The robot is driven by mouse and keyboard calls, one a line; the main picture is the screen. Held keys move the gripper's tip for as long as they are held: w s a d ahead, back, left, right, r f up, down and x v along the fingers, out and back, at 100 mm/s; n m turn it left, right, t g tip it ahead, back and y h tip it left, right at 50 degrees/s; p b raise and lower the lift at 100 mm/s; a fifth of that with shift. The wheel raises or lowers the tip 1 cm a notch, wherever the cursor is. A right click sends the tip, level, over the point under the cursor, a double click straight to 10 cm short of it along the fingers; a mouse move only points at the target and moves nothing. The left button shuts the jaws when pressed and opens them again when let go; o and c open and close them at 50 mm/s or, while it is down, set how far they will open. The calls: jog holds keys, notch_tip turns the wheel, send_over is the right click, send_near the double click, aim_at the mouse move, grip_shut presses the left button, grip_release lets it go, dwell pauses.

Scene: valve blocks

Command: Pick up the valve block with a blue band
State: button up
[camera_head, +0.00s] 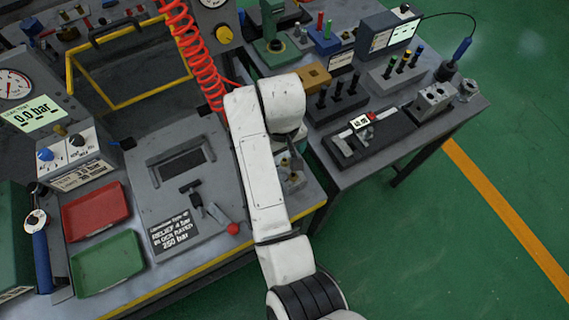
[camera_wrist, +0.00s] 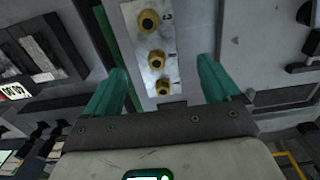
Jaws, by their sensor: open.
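In the wrist view, a pale metal block (camera_wrist: 152,40) with three brass fittings and small markings lies between and ahead of the fingers. No blue band shows on it from here. My gripper (camera_wrist: 162,66) is open, with its two green fingers apart on either side of the block; I cannot tell if they touch it. In the head view, a small grey block with fittings (camera_head: 291,180) stands near the bench's right edge, partly hidden by my white arm.
Red (camera_head: 95,211) and green (camera_head: 107,262) trays lie on the left bench. A red-knobbed lever (camera_head: 232,228) stands near its front. The right table (camera_head: 345,176) holds a caliper, tool racks and a grey holed block (camera_head: 434,101). Green floor is clear at right.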

aim_at(284, 160)
jog(key=shift+d+f+p, duration=0.2)
jog(key=shift+f+p, duration=0.3)
jog(key=shift+f, duration=2.4)
jog(key=shift+c, duration=0.3)
jog(key=shift+r, duration=0.1)
grip_shut()
